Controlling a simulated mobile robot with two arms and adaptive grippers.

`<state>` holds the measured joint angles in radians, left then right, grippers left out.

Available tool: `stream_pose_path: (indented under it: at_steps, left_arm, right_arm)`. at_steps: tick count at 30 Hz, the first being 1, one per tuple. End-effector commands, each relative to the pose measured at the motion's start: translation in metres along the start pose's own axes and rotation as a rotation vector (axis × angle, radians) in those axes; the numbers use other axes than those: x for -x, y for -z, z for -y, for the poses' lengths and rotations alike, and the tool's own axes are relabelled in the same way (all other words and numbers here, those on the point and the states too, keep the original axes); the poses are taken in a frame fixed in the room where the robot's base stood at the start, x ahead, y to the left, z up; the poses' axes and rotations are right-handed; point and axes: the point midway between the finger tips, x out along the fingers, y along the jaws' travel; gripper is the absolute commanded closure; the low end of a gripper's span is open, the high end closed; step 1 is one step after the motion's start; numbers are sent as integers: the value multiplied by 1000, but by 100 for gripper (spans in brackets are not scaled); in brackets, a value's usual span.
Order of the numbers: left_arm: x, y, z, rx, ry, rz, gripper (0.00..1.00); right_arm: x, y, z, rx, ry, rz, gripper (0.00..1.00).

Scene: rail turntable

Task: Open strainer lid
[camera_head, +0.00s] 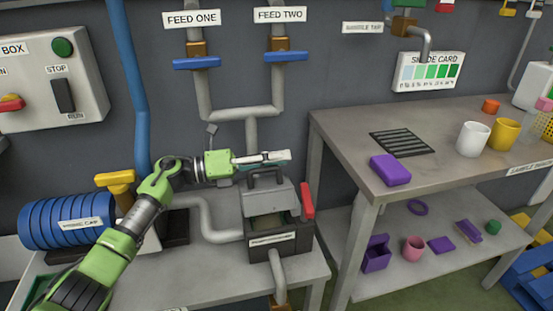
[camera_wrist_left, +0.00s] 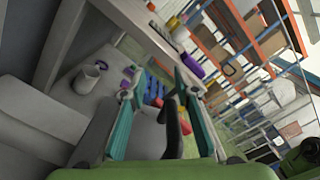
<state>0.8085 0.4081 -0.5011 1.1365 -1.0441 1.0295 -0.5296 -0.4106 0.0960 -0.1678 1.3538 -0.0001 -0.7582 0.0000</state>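The strainer (camera_head: 284,242) is a dark grey box on the low bench, with a red lever (camera_head: 307,201) on its right side. Its grey lid (camera_head: 270,195) stands tilted up at the back, and a beige inside shows below it at the front. A dark handle (camera_head: 265,175) sits on top of the lid. My left gripper (camera_head: 275,158) is just above and behind the handle, pointing right. In the left wrist view its teal-padded fingers (camera_wrist_left: 160,112) are apart, with the dark handle (camera_wrist_left: 184,122) near one finger; contact cannot be told. My right gripper is out of view.
Feed pipes with blue valve handles (camera_head: 197,63) come down the wall behind. A blue ribbed cylinder (camera_head: 60,222) lies at the left. A taller table (camera_head: 340,125) with cups and a purple block (camera_head: 390,170) stands at the right. Free air lies above the strainer's front.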

Motion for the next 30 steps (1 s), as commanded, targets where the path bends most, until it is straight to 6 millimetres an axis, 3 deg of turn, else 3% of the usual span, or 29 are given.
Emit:
stream_pose_path:
  at_steps: [11,24,30]
  left_arm:
    - [0,-6,6,-5,-1,0,72]
    - [0,-58,62,-5,-1,0,72]
    - [0,-68,72,-2,-1,0,72]
  right_arm:
    - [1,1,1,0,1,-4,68]
    - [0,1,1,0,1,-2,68]
    - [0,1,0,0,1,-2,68]
